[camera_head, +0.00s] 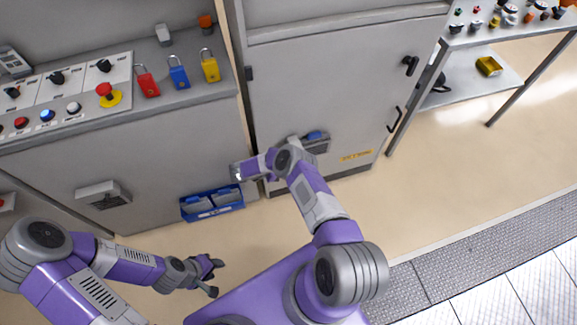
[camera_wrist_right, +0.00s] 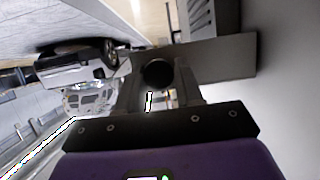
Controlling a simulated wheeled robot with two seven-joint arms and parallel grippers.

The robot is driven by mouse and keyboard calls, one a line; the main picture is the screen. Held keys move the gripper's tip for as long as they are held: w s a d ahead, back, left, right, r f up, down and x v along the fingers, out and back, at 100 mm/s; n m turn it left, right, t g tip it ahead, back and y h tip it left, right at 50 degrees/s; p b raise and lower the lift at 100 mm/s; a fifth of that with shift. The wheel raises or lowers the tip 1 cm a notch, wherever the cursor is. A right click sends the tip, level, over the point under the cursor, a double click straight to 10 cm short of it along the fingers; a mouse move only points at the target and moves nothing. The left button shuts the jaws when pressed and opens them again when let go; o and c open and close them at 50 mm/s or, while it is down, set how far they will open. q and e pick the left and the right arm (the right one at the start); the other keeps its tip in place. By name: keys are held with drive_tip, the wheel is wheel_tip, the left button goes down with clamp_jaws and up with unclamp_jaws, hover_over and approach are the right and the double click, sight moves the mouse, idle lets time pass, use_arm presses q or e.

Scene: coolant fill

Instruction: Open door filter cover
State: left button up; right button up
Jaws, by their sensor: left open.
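The grey cabinet door (camera_head: 330,90) carries a low grey filter housing (camera_head: 320,146), with a blue piece (camera_head: 315,135) at its top. My right arm hides its left part, and I cannot tell how far its cover stands open. My right gripper (camera_head: 238,172) points left, just left of the housing, low in front of the cabinet. In the right wrist view a dark round part (camera_wrist_right: 157,73) and a flat grey plate (camera_wrist_right: 215,62) lie by its fingers; whether they are gripped is unclear. My left gripper (camera_head: 216,278) is open and empty, low over the floor.
A blue bin (camera_head: 212,203) hangs low on the left cabinet, near my right gripper. A grey vent box (camera_head: 103,194) juts out farther left. Red, blue and yellow padlocks (camera_head: 179,76) stand on the control panel ledge. Floor right of the door (camera_head: 450,160) is clear.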

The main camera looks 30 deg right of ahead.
drive_tip(key=o, duration=0.3)
drive_tip(key=shift+a, duration=0.1)
drive_tip(key=p+v, duration=0.1)
drive_tip(key=v, duration=0.6)
drive_tip(key=shift+a+r, duration=0.15)
drive_tip(key=shift+w, duration=0.1)
